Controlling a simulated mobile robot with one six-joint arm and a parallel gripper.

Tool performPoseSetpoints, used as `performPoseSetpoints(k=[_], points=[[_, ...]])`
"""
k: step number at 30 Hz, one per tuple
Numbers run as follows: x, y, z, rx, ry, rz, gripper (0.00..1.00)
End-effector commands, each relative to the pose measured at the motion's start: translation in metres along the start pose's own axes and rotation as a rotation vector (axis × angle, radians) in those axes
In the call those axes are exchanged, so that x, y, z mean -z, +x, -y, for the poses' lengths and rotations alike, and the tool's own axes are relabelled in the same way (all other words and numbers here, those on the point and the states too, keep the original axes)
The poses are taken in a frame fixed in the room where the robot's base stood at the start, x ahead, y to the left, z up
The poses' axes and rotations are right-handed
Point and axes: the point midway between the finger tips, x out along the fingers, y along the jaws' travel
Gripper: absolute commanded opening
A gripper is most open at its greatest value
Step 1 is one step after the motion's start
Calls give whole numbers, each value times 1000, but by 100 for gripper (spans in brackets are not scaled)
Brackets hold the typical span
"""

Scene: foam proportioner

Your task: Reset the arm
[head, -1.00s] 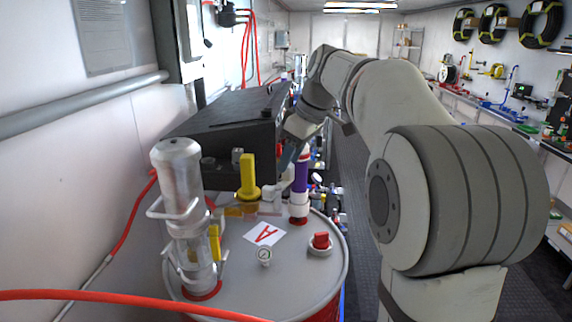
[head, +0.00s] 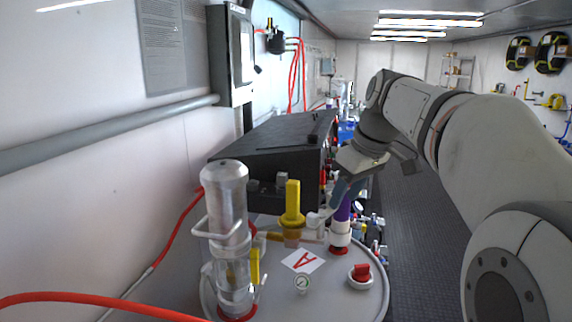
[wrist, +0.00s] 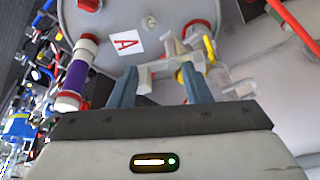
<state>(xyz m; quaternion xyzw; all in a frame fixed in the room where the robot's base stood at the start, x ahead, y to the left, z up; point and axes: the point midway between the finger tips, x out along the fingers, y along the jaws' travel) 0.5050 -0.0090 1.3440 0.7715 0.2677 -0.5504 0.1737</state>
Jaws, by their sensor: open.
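My gripper (wrist: 160,88) is open in the wrist view, its two blue-grey fingers spread apart over the drum top. A white pipe fitting with a yellow handle shows between and beyond the fingertips; I cannot tell whether they touch it. In the head view my arm reaches in from the right. My gripper (head: 338,193) is small there, beside the purple pipe (head: 343,211) and partly hidden by the wrist. The yellow valve handle (head: 292,200) stands upright to its left.
The grey drum (head: 330,295) carries a card marked A (head: 303,261), a gauge (head: 302,283) and a red cap (head: 361,271). A clear cylinder pump (head: 227,230) stands at its left. A black box (head: 275,145) lies behind. The aisle floor (head: 415,215) on the right is clear.

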Motion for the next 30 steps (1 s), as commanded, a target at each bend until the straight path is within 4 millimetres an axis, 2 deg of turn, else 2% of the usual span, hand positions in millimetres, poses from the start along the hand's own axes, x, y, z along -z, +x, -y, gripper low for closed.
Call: performPoseSetpoints(k=[1, 5, 9, 12, 16, 21, 30], points=[[-18, 8, 15, -17, 55, 13, 44], [-63, 35, 45, -73, 215, 37, 44], [-117, 68, 77, -134, 369, 49, 44], [-153, 92, 97, -171, 461, 50, 44], [-190, 116, 115, -207, 546, 44, 44], [-213, 131, 125, -228, 598, 38, 44], [-216, 133, 126, -229, 606, 39, 44]])
